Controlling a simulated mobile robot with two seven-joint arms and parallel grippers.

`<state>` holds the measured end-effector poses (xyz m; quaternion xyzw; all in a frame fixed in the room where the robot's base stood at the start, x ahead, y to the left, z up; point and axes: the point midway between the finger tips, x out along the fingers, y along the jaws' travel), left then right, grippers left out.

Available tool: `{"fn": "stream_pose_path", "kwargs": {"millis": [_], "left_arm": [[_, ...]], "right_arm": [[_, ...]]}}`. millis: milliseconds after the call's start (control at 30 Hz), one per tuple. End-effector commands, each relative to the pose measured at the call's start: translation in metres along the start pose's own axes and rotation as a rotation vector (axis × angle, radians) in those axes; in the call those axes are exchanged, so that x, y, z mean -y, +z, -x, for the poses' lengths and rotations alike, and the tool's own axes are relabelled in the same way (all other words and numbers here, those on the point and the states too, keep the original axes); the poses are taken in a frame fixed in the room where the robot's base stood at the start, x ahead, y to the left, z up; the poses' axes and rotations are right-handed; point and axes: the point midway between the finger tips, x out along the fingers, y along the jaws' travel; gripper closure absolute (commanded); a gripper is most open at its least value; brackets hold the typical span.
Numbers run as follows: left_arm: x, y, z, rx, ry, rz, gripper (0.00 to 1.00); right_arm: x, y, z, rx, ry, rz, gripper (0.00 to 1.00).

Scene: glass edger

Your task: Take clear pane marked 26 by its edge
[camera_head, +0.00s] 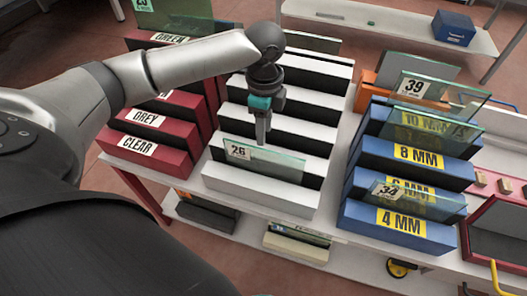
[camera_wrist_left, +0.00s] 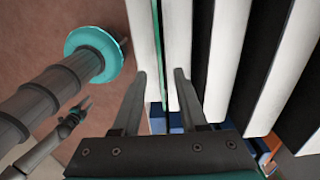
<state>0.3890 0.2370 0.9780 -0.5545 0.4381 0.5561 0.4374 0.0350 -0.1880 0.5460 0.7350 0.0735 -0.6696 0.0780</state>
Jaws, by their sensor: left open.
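The clear pane marked 26 (camera_head: 285,166) stands on edge in the front slot of the black-and-white rack, its label at its left end. My left gripper (camera_head: 262,141) points down at the pane's top edge, near its middle. In the left wrist view, its two fingers (camera_wrist_left: 160,74) are apart, with the pane's thin green edge (camera_wrist_left: 157,38) running between them. I cannot tell how deep the fingers reach past the edge. A small, distant gripper of mine, apparently the right one (camera_wrist_left: 80,108), shows at the lower left there; its finger gap is too small to judge.
The white rack strips (camera_head: 262,189) rise in steps behind the pane. Red racks (camera_head: 140,150) stand left, blue racks (camera_head: 400,228) right. A pane marked 39 (camera_head: 440,88) and one marked 34 (camera_head: 415,197) stand in the right-hand racks. A lower shelf holds more panes.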

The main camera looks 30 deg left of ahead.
Motion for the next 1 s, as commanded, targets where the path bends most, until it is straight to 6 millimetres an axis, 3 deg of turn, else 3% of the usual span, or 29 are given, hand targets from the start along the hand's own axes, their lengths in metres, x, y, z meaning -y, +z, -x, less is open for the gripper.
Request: {"fn": "stream_pose_path", "kwargs": {"millis": [100,367,633,967,1000], "left_arm": [[0.000,0.000,-0.023,0.000,0.001,0.000,0.57],[0.000,0.000,-0.042,-0.001,-0.002,0.000,0.57],[-0.001,0.003,-0.081,0.000,0.000,0.001,0.57],[-0.001,0.002,-0.088,0.000,-0.003,-0.001,0.57],[-0.001,0.002,-0.088,-0.001,-0.003,-0.001,0.61]], "right_arm": [[0.000,0.001,-0.006,0.000,0.000,0.000,0.50],[0.000,0.001,-0.010,0.000,0.000,0.000,0.50],[0.000,0.002,-0.021,0.000,0.000,0.000,0.50],[0.000,0.002,-0.021,0.001,0.000,0.001,0.50],[0.000,0.002,-0.021,0.001,0.000,0.001,0.50]]}}
